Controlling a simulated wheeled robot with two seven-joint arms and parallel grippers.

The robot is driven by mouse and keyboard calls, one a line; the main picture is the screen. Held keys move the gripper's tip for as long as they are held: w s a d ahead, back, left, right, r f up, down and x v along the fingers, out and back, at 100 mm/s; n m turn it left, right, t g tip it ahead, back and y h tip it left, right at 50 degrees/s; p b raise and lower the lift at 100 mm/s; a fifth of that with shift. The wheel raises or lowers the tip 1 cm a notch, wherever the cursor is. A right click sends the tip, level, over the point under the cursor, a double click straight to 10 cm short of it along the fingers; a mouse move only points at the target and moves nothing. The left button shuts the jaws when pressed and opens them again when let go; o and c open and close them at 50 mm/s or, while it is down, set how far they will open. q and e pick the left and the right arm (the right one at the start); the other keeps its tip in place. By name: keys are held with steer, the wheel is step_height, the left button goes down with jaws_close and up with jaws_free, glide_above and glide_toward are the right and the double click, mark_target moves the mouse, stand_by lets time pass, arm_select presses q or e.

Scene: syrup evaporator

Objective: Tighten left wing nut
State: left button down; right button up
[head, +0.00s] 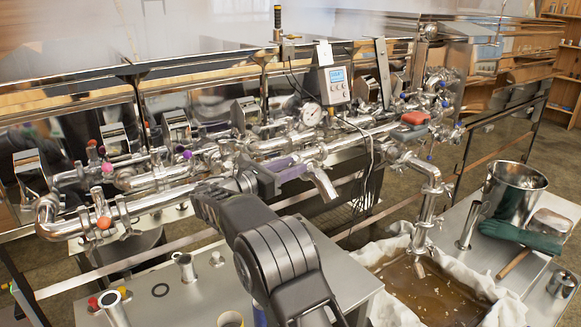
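Steel piping with clamps (150,180) runs across the front of the evaporator. Small coloured knobs sit on it: an orange one (104,222) at the left elbow, a pink one (107,168) above it and a purple one (187,155) further right. I cannot tell which fitting is the left wing nut; the wing shapes are too small. My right gripper (277,174) is at the pipe near the middle, right of these knobs, in front of a lavender part. Its fingertips are against a cluttered background, so I cannot tell whether they are apart. My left gripper is out of view.
A digital controller (337,84) and a round gauge (311,114) stand above the pipes. A spout (431,200) hangs over a cloth-lined tub of brown syrup (430,290). A steel bucket (514,190) and green glove (520,237) are at right. The grey table (185,300) holds small fittings.

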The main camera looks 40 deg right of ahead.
steer(key=o, duration=0.3)
steer(key=shift+a, duration=0.5)
steer(key=a, duration=0.2)
steer(key=a+b, duration=0.1)
steer(key=a, duration=0.1)
steer(key=a+b, duration=0.1)
steer(key=a, duration=0.2)
steer(key=shift+s, duration=0.35)
steer(key=shift+d, duration=0.1)
steer(key=shift+c, duration=0.2)
